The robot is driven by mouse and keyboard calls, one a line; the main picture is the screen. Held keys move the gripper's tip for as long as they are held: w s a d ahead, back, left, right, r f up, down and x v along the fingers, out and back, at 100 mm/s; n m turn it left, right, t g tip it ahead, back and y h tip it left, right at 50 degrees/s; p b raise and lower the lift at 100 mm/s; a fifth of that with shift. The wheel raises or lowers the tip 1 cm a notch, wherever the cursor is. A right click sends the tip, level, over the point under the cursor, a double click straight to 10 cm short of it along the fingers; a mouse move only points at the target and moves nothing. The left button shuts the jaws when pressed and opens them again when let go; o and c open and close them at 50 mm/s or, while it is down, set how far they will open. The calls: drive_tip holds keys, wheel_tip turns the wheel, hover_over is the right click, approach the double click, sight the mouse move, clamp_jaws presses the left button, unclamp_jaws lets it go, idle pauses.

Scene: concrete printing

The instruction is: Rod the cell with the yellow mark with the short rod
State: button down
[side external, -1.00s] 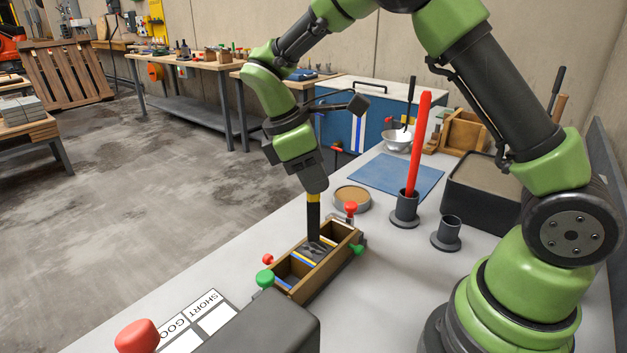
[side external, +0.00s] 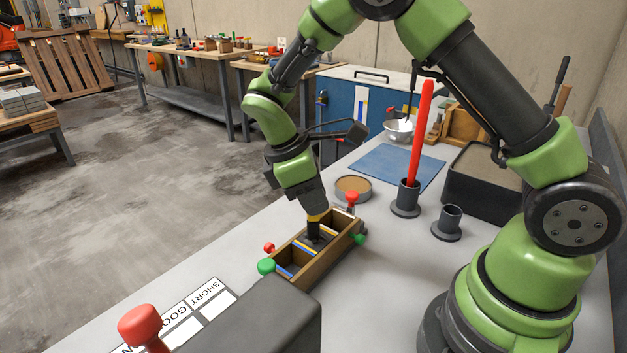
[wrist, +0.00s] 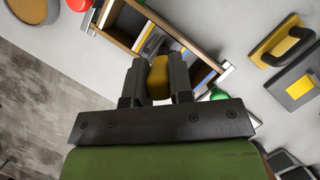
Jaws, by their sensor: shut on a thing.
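The wooden mould (side external: 338,265) has several cells and sits on the bench below. The rod points down, slightly tilted, into the middle cell, and its lower end is hidden there. Yellow and blue strips (side external: 303,248) show beside that cell. The mould also shows in the wrist view (wrist: 120,36).
A long red rod (side external: 421,135) stands in a dark holder (side external: 405,202); an empty holder (side external: 447,226) is beside it. A round tan-filled dish (side external: 353,188) is behind the mould. Red (side external: 352,197) and green (side external: 266,266) knobs stick out at the mould. A trowel-like float (wrist: 283,38) lies nearby.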

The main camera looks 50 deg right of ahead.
drive_tip(key=shift+r, duration=0.1)
drive_tip(key=shift+r, duration=2.5)
drive_tip(key=shift+r, duration=3)
